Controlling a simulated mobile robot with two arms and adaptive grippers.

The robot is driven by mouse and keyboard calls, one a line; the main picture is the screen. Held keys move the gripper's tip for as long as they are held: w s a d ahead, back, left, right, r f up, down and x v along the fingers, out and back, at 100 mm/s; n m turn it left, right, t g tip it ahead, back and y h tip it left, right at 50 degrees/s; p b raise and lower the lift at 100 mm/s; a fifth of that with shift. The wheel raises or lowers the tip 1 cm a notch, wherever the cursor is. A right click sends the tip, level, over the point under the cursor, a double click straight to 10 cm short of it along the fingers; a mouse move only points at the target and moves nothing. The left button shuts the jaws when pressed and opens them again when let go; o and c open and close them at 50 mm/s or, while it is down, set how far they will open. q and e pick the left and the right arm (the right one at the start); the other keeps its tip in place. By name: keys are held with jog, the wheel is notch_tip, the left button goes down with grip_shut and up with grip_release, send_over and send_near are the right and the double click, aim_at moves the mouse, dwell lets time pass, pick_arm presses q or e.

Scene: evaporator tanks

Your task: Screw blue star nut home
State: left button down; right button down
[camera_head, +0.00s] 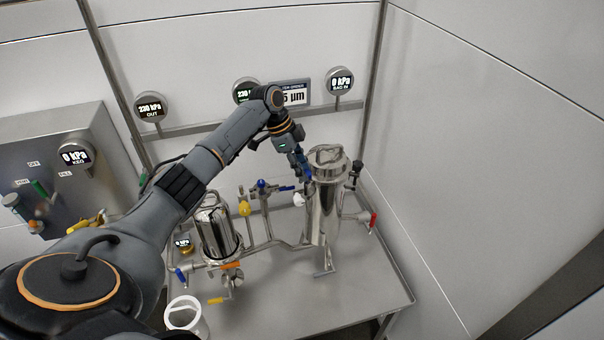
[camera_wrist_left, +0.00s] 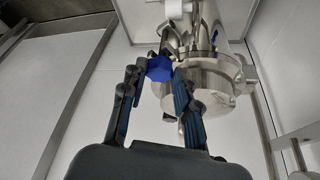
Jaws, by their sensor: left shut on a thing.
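The blue star nut (camera_wrist_left: 160,68) sits between my left fingertips at the flange of the steel filter housing (camera_wrist_left: 222,75). My left gripper (camera_wrist_left: 159,70) is shut on it, one finger on each side. In the head view the housing (camera_head: 325,205) stands upright on the steel table, and my left gripper (camera_head: 303,166) reaches its upper left side below the lid. The nut is hardly distinguishable there. How far the nut sits along its thread cannot be told. My right gripper is not in view.
A smaller steel vessel (camera_head: 217,232) stands left of the housing, with pipes and coloured valve handles around it. A white bucket (camera_head: 186,316) stands at the front left. Pressure gauges hang on the back wall. The table's front right (camera_head: 365,285) is bare.

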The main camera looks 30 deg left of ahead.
pick_arm(q)
jog(key=shift+m+b, duration=0.3)
jog(key=shift+m, duration=0.1)
dwell(0.3)
jog(key=c, duration=1.3)
grip_release()
